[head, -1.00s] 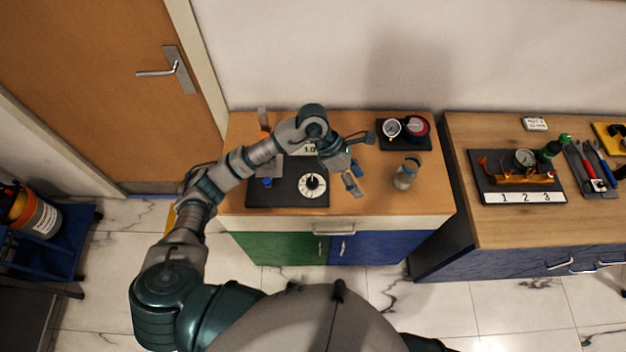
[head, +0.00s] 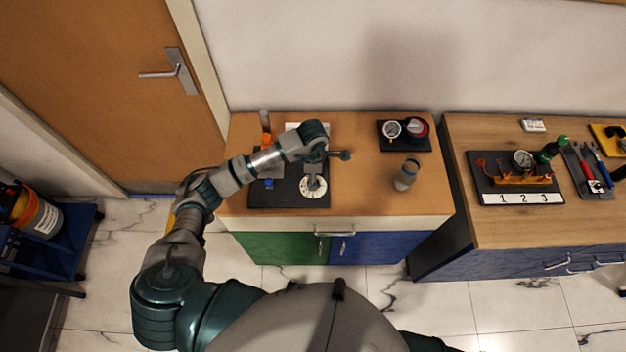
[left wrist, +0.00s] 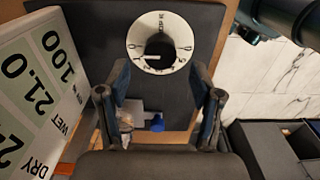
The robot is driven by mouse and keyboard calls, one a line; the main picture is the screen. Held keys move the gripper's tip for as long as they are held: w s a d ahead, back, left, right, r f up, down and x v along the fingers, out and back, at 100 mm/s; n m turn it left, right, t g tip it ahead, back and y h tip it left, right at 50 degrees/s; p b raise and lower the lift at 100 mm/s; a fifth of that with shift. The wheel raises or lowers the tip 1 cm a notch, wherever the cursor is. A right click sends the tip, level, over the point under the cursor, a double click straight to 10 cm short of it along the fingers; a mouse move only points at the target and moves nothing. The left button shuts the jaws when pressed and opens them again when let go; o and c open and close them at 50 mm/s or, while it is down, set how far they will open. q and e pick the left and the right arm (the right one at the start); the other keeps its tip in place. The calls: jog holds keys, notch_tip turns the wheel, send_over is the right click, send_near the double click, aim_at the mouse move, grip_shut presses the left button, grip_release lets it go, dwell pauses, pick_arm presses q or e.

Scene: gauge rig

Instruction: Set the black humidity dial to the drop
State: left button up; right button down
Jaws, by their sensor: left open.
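The black humidity dial (left wrist: 165,42) sits inside a white ring scale on a dark board, with a white pointer line on its face. In the left wrist view it lies at the top, beyond my left fingertips. The small ring marks are too blurred for me to pick out the drop. In the head view the ring (head: 305,191) is partly covered by my left gripper (head: 314,178), which is over the dial. My left gripper (left wrist: 160,80) is open, with its two fingers apart and nothing between them. My right gripper is not in view.
A white readout panel (left wrist: 38,90) with wet and dry figures stands beside the dial. A blue knob (left wrist: 157,123) is on the same board (head: 285,201). A jar (head: 406,175) and a board with a gauge (head: 391,130) stand to the right. The wood between is clear.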

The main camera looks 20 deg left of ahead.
pick_arm(q)
jog(key=shift+a+f, duration=0.15)
jog(key=shift+f, duration=2)
jog(key=c, duration=1.1)
